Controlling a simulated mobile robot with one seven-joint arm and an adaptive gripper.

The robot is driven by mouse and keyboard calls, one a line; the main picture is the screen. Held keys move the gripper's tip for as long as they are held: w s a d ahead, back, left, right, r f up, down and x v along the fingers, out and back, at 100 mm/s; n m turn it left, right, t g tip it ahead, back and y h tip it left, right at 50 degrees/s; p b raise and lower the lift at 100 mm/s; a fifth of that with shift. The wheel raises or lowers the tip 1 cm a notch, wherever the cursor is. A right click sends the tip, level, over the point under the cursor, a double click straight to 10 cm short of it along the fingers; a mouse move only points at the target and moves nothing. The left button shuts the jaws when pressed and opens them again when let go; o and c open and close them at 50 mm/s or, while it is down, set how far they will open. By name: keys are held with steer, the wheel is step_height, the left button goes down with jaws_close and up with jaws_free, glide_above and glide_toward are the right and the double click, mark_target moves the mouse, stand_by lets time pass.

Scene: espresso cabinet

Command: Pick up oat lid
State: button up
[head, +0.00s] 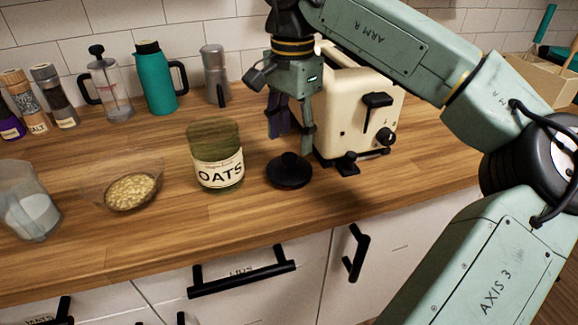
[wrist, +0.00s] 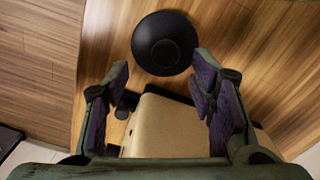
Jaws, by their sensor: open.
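The oat lid is a black round lid with a knob (head: 289,171), lying on the wooden counter to the right of the glass OATS jar (head: 216,157). The jar stands upright with no lid on it. My gripper (head: 292,130) is open and empty, pointing down above the lid. In the wrist view the lid (wrist: 164,43) shows whole at the top middle, beyond the fingertips, and the gripper (wrist: 160,85) has its two purple-padded fingers spread wide. The fingers do not appear to touch the lid.
A cream toaster (head: 352,115) stands close behind and right of the lid. A glass bowl of oats (head: 130,191) and a measuring jug (head: 28,205) are to the left. A teal flask (head: 156,80) stands near the back wall. The counter's front edge is clear.

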mark_target(289, 156)
steer(key=shift+w+a+f+p, duration=0.15)
steer(key=shift+f+p, duration=0.3)
steer(key=shift+f, duration=1.1)
steer(key=shift+w+a+f+p, duration=0.1)
steer(key=shift+f+p, duration=0.3)
steer(key=shift+f, duration=1.1)
steer(key=shift+c, duration=0.5)
steer(key=c, duration=1)
